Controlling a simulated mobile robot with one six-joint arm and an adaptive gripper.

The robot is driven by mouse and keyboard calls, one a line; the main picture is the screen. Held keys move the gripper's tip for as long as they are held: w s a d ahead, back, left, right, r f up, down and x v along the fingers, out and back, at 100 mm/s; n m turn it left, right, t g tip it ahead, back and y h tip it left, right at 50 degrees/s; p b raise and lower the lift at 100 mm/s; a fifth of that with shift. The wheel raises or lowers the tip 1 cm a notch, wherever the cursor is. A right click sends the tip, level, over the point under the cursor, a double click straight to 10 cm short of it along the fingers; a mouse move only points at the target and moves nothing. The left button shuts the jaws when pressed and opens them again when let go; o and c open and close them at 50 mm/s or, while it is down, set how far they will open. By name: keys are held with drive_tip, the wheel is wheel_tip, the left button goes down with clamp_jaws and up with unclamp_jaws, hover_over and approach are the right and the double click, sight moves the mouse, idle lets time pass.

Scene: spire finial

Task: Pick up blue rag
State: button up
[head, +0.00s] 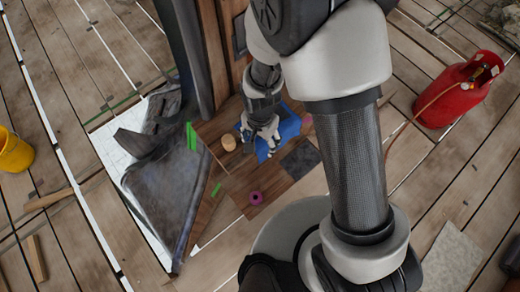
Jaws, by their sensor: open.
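The blue rag (288,128) lies at the foot of the dark wooden upright, on brown boards. My gripper (268,150) is over the rag, pointing down, and covers part of it. The fingers look apart, with blue showing around them. I cannot tell from this view whether the fingertips touch the rag. Nothing shows held in the gripper.
Left of the gripper are a round tan piece (229,142) and a green strip (191,136). Below lie a purple ring (256,198) and a dark square (300,159). Grey sheet metal (160,195) stands left. A red gas cylinder (458,92) and yellow bucket (13,152) stand farther out.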

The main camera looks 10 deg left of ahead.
sight(260, 149)
drive_tip(key=shift+f+b, duration=1.05)
drive_tip(key=shift+f, duration=0.8)
drive_tip(key=shift+f, duration=0.2)
drive_tip(key=shift+s+d+f, duration=0.1)
drive_tip(key=shift+s+d, duration=0.1)
drive_tip(key=shift+s, duration=0.1)
drive_tip(key=c, duration=1.2)
drive_tip(key=r+p, duration=0.3)
drive_tip(key=r, duration=0.1)
drive_tip(key=r+p, duration=0.3)
drive_tip(key=r, duration=0.1)
drive_tip(key=r+p, duration=0.3)
drive_tip(key=r, duration=0.1)
drive_tip(key=shift+w+a+r, duration=0.15)
drive_tip(key=shift+w+r, duration=0.1)
drive_tip(key=shift+r, duration=0.05)
clamp_jaws()
drive_tip(key=shift+f, duration=0.15)
drive_tip(key=shift+c, duration=1.4)
unclamp_jaws()
drive_tip(key=o, duration=1.5)
drive_tip(key=shift+w, duration=0.1)
